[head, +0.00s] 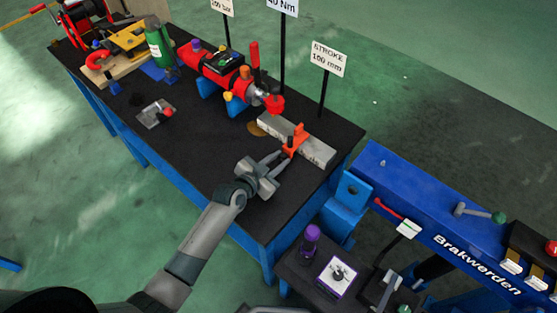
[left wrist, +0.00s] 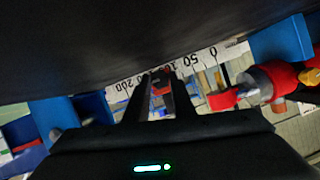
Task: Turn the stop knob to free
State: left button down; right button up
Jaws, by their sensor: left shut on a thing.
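The orange stop (head: 297,137) stands on a grey rail (head: 318,151) near the right end of the black table. My left gripper (head: 284,157) reaches in from the front left, with its fingertips at the near side of the stop. In the left wrist view its fingers (left wrist: 160,90) are shut on a small orange-red part of the stop, which I take to be the stop knob (left wrist: 160,87). The fingers hide most of the knob, and its setting cannot be read. My right gripper is not in view.
A red cylinder unit (head: 222,72) with a red end (head: 274,104) lies just behind the rail's left end. Sign posts, including the STROKE sign (head: 328,58), stand behind. A blue Brakwerden bench (head: 420,205) is at right. The table's front middle is clear.

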pick_arm(q)
jog(key=shift+n+b, duration=0.3)
jog(key=shift+a+f+n+h+b, duration=0.15)
jog(key=shift+n+h+b, duration=0.25)
jog(key=shift+w+f+n+g+h+b, duration=0.15)
jog(key=shift+n+g+h+b, duration=0.3)
jog(key=shift+n+b, duration=0.5)
jog(key=shift+a+n+g+h+b, duration=0.1)
jog(key=shift+n+g+h+b, duration=0.3)
jog(key=shift+b, duration=0.7)
jog(key=shift+r+n+b, duration=0.2)
jog(key=shift+n+b, duration=0.15)
jog(key=shift+b, duration=0.05)
jog(key=c, duration=1.5)
grip_release()
jog(key=shift+a+r, duration=0.1)
